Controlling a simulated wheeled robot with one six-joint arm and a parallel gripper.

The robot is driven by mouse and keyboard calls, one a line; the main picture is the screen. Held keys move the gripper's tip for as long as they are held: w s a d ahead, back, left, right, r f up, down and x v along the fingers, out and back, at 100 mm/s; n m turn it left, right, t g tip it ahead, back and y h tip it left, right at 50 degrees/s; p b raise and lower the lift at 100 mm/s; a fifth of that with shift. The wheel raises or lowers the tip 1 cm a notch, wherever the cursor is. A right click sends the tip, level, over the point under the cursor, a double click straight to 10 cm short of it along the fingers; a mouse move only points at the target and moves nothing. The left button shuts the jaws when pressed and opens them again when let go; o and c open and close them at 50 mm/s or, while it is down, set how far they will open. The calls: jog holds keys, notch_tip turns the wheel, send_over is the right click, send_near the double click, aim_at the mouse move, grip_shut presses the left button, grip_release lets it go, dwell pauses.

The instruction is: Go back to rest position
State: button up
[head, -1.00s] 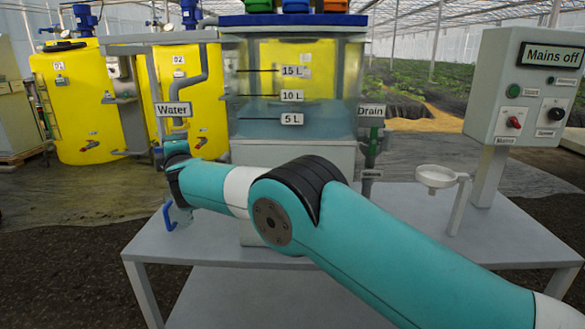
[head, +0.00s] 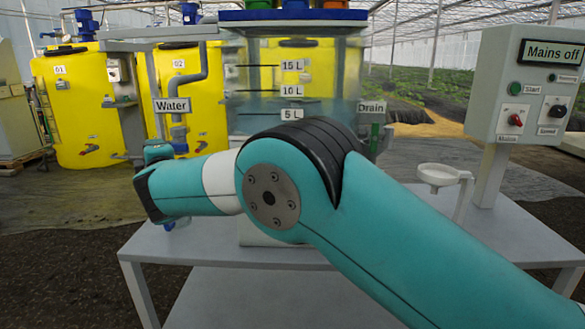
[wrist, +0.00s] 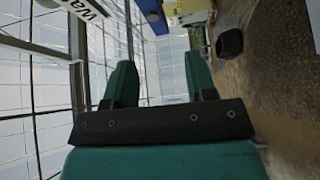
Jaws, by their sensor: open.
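My gripper shows in the wrist view (wrist: 160,82) with its two teal fingers apart and nothing between them. In the head view my teal arm reaches from the lower right across the front of the bench to the left, and its end is near the Water label (head: 172,105). The fingers are not clear there. The wrist view shows part of a white label (wrist: 82,9) at the top left, apart from the fingers.
The clear tank (head: 240,100) stands behind my arm, partly covered.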

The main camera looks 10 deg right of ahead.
jog(key=s+d+m+g+h, duration=0.1)
jog(key=s+d+m+g, duration=0.4)
jog(key=d, duration=0.4)
jog(key=s+d+m+g, duration=0.3)
jog(key=s+d+g, duration=0.1)
jog(key=s+d, duration=0.4)
jog(key=s+d+f+m+g, duration=0.1)
jog(key=s+d+m+g, duration=0.3)
jog(key=s, duration=0.7)
jog(key=s+d+f+g, duration=0.2)
jog(key=s+d, duration=0.3)
jog(key=s, duration=0.5)
jog(key=s+d+f+m+g, duration=0.1)
jog(key=s+d+m+g, duration=0.3)
jog(key=s, duration=0.7)
notch_tip(320, 180, up, 26)
jog(key=n+t+p, duration=0.1)
jog(key=p, duration=2.5)
jog(key=shift+w+d+n+t+h, duration=0.25)
jog(key=shift+w+n+t+h, duration=0.05)
jog(key=shift+w+n+h, duration=0.1)
jog(key=shift+f, duration=0.15)
jog(key=shift+c, duration=0.4)
